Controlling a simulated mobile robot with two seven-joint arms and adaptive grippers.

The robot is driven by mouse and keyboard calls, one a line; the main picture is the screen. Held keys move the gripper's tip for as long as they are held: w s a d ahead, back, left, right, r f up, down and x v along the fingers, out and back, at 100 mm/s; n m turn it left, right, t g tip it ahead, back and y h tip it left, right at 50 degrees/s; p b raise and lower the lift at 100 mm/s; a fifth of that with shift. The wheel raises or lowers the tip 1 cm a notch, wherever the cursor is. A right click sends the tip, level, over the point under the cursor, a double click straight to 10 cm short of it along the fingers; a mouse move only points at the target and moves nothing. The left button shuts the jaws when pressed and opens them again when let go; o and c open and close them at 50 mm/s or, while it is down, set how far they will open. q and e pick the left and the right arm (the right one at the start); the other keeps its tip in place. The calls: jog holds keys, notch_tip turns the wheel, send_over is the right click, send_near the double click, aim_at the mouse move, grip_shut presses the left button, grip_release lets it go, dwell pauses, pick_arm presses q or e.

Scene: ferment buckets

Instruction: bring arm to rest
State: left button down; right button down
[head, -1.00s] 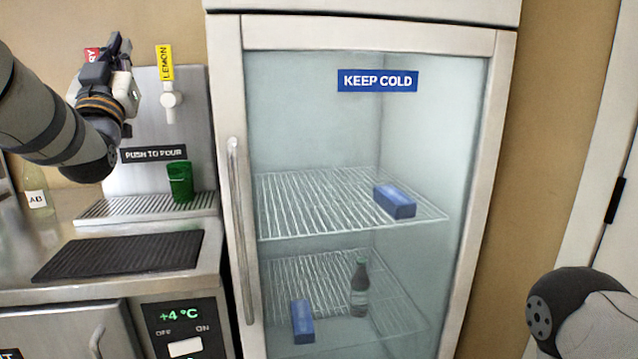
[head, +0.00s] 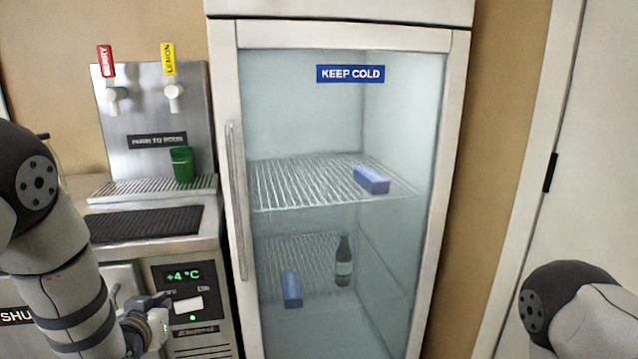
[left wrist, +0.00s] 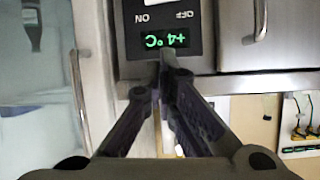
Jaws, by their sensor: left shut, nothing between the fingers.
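My left gripper (head: 158,302) is low at the left in the head view, in front of the dispenser counter's control panel (head: 190,275). It is shut and empty. In the left wrist view the fingertips (left wrist: 167,62) meet just below the green +4 °C display (left wrist: 165,39), which appears upside down; I cannot tell whether they touch anything. My left arm bends down from the left edge. Part of my right arm shows at the lower right of the head view; its gripper is outside the frame.
A closed glass-door fridge (head: 226,70) stands in the middle, with blue boxes and a dark bottle (head: 344,262) inside. A green cup (head: 182,165) stands on the drip tray (head: 120,188) under the berry and lemon taps. A white door (head: 590,150) is at the right.

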pick_arm(q)
jog(key=s+d+f+g, duration=0.2)
jog(key=s+f+g, duration=0.3)
jog(key=s+f, duration=0.8)
jog(key=s+d+f+g, duration=0.2)
jog(key=s+g, duration=0.1)
jog(key=s, duration=0.8)
jog(key=s+d+f+g+h, duration=0.1)
jog(key=s+d+f+g, duration=0.1)
jog(key=s, duration=0.9)
jog(key=s+d+f+m+g+h, duration=0.1)
jog(key=s+g, duration=0.3)
jog(key=s, duration=0.7)
jog(key=shift+d+f+g, duration=0.3)
jog(key=shift+d+f, duration=0.15)
jog(key=shift+f, duration=0.4)
